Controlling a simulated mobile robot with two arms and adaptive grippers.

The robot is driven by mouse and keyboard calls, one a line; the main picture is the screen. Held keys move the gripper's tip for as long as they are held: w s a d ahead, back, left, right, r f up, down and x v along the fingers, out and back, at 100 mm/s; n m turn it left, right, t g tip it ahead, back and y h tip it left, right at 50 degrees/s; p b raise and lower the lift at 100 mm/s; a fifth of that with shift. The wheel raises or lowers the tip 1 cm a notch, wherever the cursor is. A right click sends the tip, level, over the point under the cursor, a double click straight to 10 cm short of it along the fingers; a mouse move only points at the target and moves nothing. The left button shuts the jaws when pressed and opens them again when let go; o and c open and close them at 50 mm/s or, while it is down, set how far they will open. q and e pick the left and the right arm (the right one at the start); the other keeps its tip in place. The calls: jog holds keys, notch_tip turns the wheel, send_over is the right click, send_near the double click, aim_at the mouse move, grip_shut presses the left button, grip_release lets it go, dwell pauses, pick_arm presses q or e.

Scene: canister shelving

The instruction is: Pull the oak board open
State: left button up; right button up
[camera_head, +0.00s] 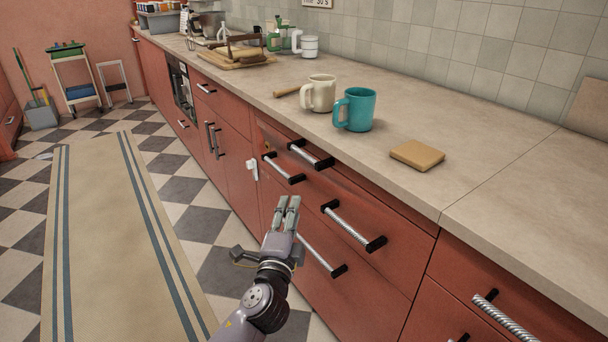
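No panel is clearly recognisable as an oak board. Under the counter edge, a slim front with a bar handle (311,154) lies flush with the red cabinets. A second bar handle (283,168) sits just left of and below it. A small square tan wooden board (417,154) lies flat on the counter. My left gripper (287,204) is in front of the drawer fronts, below these handles and apart from them. Its two pale fingers lie side by side, with no visible gap and nothing between them. My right gripper is out of view.
Lower drawer handles (352,228) and (322,256) stick out near my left gripper. A teal mug (357,110) and a cream mug (320,93) stand on the counter (520,165). The checkered floor and striped runner (110,230) are clear at left.

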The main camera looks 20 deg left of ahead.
aim_at(304, 158)
pick_arm(q)
jog(key=shift+t, duration=0.3)
jog(key=shift+w+a+r+b, duration=0.3)
jog(key=shift+w+r, duration=0.45)
jog(key=shift+w, duration=2)
jog(key=shift+w+a+r+b, duration=0.1)
jog(key=shift+w+a+r, duration=0.5)
jog(key=shift+w, duration=2.2)
jog(key=shift+w+a+r+b, duration=0.15)
jog(key=shift+w+r, duration=0.75)
jog(key=shift+w, duration=1.85)
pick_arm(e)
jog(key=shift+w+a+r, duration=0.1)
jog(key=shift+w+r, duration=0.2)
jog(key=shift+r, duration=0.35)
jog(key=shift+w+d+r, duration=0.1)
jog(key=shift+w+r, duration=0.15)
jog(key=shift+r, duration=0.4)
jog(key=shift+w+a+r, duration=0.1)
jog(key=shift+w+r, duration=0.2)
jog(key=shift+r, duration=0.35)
pick_arm(q)
jog(key=shift+c, duration=0.2)
grip_shut()
